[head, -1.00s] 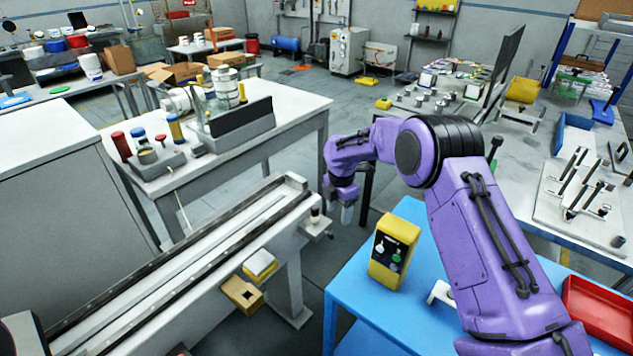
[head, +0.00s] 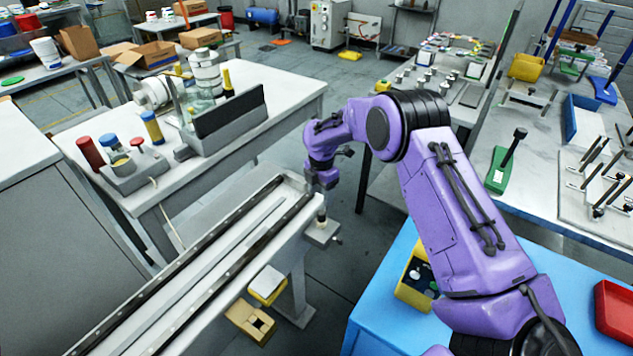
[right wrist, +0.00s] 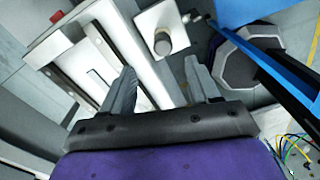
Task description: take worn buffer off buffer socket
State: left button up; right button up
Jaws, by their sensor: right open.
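The worn buffer (head: 321,216) is a small dark-tipped peg standing upright on the buffer socket (head: 322,235), a pale bracket at the end of the long rail. In the right wrist view the buffer (right wrist: 162,43) shows as a round grey-brown end on the white square socket (right wrist: 157,24). My right gripper (head: 322,187) hangs just above the buffer in the head view. In the right wrist view its fingers (right wrist: 160,75) are apart with nothing between them, and the buffer lies beyond the gap between the tips. My left gripper is not in view.
The rail bed (head: 215,268) runs to the lower left. A blue table (head: 385,318) with a yellow box (head: 413,285) stands right. Grey floor lies between the tables.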

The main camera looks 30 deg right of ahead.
aim_at(321, 213)
jog(key=f, duration=0.1)
jog(key=s+f+p, duration=0.1)
jog(key=f, duration=0.1)
jog(key=shift+s+a, duration=0.15)
jog(key=f, duration=0.2)
jog(key=w+f, duration=0.1)
jog(key=f, duration=0.2)
jog(key=shift+p, duration=0.3)
jog(key=shift+s+r, duration=0.1)
jog(key=shift+s, duration=0.15)
jog(key=shift+c, duration=0.3)
jog(key=shift+w, duration=0.1)
jog(key=c, duration=1.1)
pick_arm(q)
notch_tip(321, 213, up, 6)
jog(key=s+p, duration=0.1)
jog(key=p, duration=0.2)
jog(key=shift+p, duration=0.4)
pick_arm(e)
jog(key=shift+r, duration=2.8)
grip_shut()
